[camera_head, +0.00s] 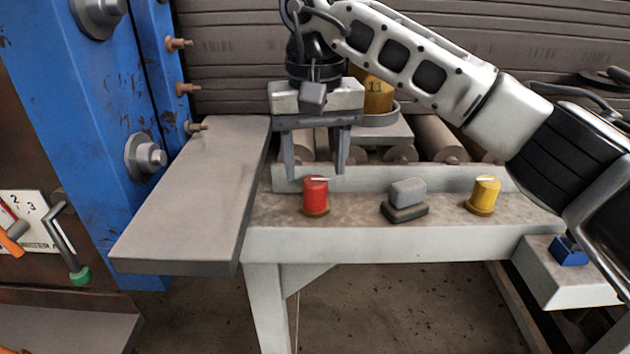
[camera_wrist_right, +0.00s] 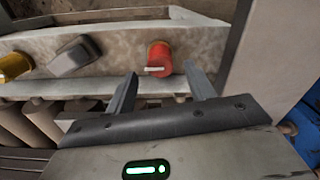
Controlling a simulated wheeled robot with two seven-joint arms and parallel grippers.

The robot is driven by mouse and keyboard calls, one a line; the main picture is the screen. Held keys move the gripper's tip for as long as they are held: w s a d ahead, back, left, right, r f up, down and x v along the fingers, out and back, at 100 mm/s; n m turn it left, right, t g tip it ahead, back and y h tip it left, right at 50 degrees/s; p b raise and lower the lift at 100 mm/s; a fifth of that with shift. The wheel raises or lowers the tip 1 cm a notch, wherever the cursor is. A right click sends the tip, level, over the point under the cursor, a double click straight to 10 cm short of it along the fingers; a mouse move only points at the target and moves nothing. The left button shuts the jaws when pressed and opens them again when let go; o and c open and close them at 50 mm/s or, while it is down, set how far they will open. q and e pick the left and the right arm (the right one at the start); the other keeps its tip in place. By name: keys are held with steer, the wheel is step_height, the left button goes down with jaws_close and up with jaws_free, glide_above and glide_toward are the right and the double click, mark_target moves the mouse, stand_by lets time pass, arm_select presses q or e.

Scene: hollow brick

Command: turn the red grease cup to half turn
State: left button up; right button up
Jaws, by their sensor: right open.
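The red grease cup (camera_head: 315,197) stands upright on the front ledge of the pale bench, with a white mark on its top and a brass-coloured base. It also shows in the right wrist view (camera_wrist_right: 158,58), beyond the fingertips and between their lines. My right gripper (camera_head: 315,176) is open and points down, just above and behind the red cup. Its fingers (camera_wrist_right: 164,82) are spread wider than the cup, and nothing is between them. They do not appear to touch the cup. My left gripper is not in view.
A grey block on a dark base (camera_head: 406,200) and a yellow cup (camera_head: 484,194) stand to the right on the ledge. A grey plate (camera_head: 195,190) juts forward at left, beside a blue machine frame (camera_head: 60,110). A yellow container marked 11 (camera_head: 378,97) stands behind the gripper.

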mark_target(315, 180)
steer(key=shift+f, duration=1.85)
steer(key=c, duration=1)
